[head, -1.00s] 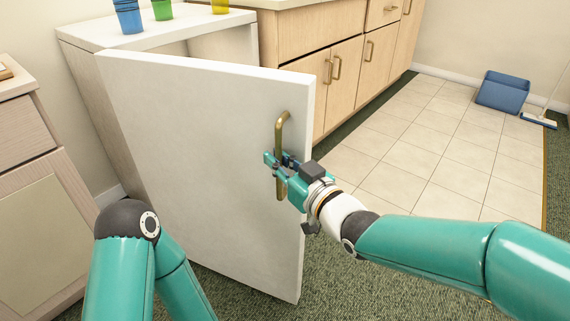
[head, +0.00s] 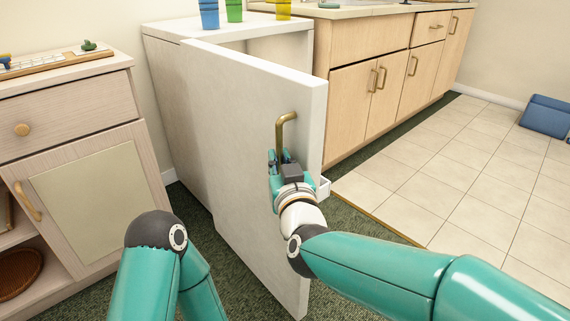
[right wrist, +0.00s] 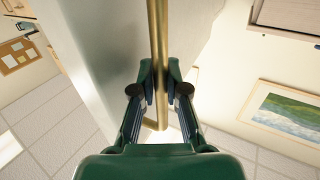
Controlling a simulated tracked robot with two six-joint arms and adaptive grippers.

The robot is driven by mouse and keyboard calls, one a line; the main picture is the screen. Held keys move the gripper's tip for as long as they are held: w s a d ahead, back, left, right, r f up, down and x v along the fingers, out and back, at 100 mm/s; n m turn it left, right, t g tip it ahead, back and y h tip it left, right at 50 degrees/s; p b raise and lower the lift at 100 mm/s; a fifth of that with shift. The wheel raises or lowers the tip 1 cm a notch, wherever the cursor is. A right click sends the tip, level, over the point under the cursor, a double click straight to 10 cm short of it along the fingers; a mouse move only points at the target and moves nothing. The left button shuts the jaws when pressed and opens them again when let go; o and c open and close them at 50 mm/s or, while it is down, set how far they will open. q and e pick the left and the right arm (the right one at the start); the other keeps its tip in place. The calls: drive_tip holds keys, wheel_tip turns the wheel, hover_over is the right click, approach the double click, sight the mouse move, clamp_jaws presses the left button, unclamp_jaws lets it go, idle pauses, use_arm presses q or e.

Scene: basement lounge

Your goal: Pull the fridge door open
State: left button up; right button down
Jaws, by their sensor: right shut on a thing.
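The white fridge door (head: 255,130) stands ajar in the head view, swung out from the white fridge cabinet (head: 175,110). Its brass bar handle (head: 281,132) runs upright near the door's free edge. My right gripper (head: 284,160) is shut on the handle's lower part and hides the handle's bottom end. In the right wrist view the brass handle (right wrist: 158,45) passes between the two fingers (right wrist: 160,90), with the door's face (right wrist: 110,45) behind it. My left arm shows at the lower left of the head view, but its gripper does not.
Blue, green and yellow cups (head: 234,10) stand on the fridge top. A wooden cabinet (head: 75,150) is at the left. Kitchen cabinets (head: 370,85) stand behind the door. Tiled floor (head: 450,170) at the right is clear; a blue bin (head: 546,115) stands beyond.

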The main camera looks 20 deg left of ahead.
drive_tip(key=shift+s+a, duration=0.3)
drive_tip(key=shift+a, duration=0.05)
drive_tip(key=c, duration=1.2)
unclamp_jaws()
drive_tip(key=shift+w, duration=0.1)
drive_tip(key=v, duration=1.2)
